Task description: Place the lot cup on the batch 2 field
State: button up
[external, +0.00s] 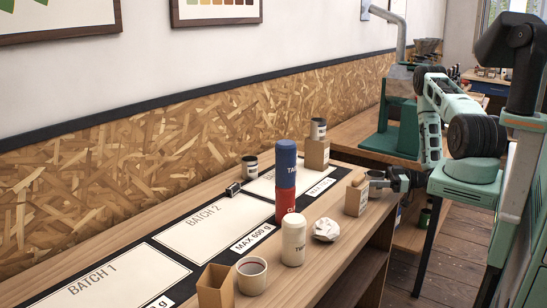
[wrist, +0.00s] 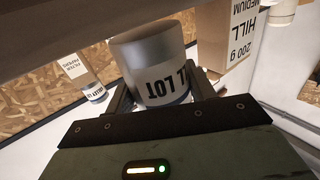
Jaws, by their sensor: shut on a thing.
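My gripper (wrist: 162,92) is shut on the lot cup (wrist: 150,62), a grey cylinder with a white band and black "LOT" lettering, seen upside down in the wrist view. One finger is on each side of it. In the external view my gripper (external: 376,179) is at the right edge of the bench, next to a small kraft box. The batch 2 field (external: 208,229) is a cream rectangle on the black mat, between batch 1 and a third field. Its visible surface is bare, with a black clip (external: 233,189) at its far edge.
Stacked red and blue canisters (external: 286,180) stand beside batch 2's right end. A white canister (external: 293,243), crumpled paper (external: 326,230), a cup of dark liquid (external: 251,274) and an open kraft box (external: 215,289) line the front. The batch 1 field (external: 95,276) looks clear.

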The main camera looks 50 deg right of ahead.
notch_tip(320, 180, up, 9)
jog(key=w+a+r+m+t+h+p, duration=0.1)
jog(key=w+a+r+m+h+p, duration=0.15)
jog(key=w, duration=0.55)
jog(key=w+a+r+m+t+h+p, duration=0.1)
jog(key=w+a+r+m+h+p, duration=0.2)
jog(key=w, duration=0.5)
jog(key=w+a+r+m+t+h+p, duration=0.1)
jog(key=w+a+r+h+p, duration=0.25)
jog(key=w, duration=0.45)
jog(key=shift+h, duration=0.4)
jog(key=f+b, duration=0.3)
jog(key=a+f+b, duration=0.1)
jog(key=b, duration=0.1)
jog(key=shift+w+f, duration=0.2)
jog(key=shift+w, duration=0.05)
jog(key=shift+d, duration=0.1)
